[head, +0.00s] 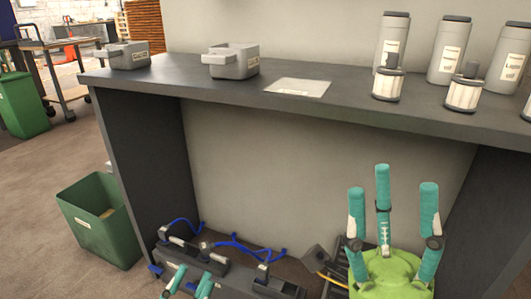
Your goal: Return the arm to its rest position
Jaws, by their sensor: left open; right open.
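My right gripper (392,186) is in the lower right, in front of the bench. Its three teal fingers point up from a green palm, spread apart, with nothing between them. My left gripper (189,276) is at the bottom edge, left of centre. Only the upper parts of its teal fingers show; they are apart and no held object shows. Its palm is out of the frame. Both grippers are below the dark bench top (300,102).
On the bench top are two grey bins (238,66) (130,58), a pale sheet (297,87), white cylinders (464,95) and grey canisters (449,50). Grey devices with blue hoses (240,243) lie low below it. A green bin (100,220) stands left; a cart (55,75) stands behind.

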